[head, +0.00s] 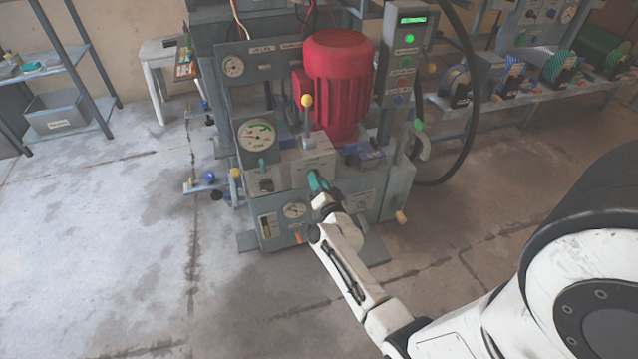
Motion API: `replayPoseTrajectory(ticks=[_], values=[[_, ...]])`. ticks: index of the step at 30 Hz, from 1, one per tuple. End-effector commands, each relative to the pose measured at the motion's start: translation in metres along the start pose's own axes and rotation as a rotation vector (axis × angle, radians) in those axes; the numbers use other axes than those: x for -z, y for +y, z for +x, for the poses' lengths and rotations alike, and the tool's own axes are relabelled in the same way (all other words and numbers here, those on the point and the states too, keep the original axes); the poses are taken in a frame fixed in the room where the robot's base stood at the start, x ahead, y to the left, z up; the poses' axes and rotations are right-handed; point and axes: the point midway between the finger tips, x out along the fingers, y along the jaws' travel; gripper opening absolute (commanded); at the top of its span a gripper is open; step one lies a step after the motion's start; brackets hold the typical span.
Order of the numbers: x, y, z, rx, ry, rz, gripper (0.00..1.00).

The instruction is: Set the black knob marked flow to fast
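The press's hydraulic unit stands in the middle of the head view, with a grey front block (312,160). A small dark knob (266,185) sits on the front left of the unit, below the large round gauge. Its marking is too small to read, so I cannot tell whether it is the flow knob, nor its setting. My gripper (317,182), with teal fingers, is at the front of the grey block, to the right of that dark knob. The fingers hide what lies behind them. I cannot tell whether they touch or grip anything.
A red motor (338,85) stands on the unit, with a yellow-tipped lever (307,102) before it. A control box (404,60) with green lights rises at the right, beside a black hose (470,130). The floor (130,270) at the left front is clear.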

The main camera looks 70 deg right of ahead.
Motion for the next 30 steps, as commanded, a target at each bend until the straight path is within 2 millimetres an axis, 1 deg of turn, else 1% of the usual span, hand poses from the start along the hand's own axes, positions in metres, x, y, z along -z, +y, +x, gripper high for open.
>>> replayPoseTrajectory(ticks=[5,8,11,18,21,25,30], values=[[0.0,-0.001,0.0,0.001,0.0,-0.001,0.39],[0.0,-0.001,-0.006,0.0,-0.002,-0.001,0.39],[0.001,-0.003,-0.018,0.001,-0.003,-0.002,0.39],[0.002,-0.002,-0.065,0.0,-0.004,-0.002,0.39],[0.002,-0.002,-0.082,0.0,-0.003,-0.001,0.39],[0.001,-0.001,-0.098,0.0,-0.002,-0.001,0.39],[0.0,0.0,-0.107,0.0,0.0,0.0,0.39]])
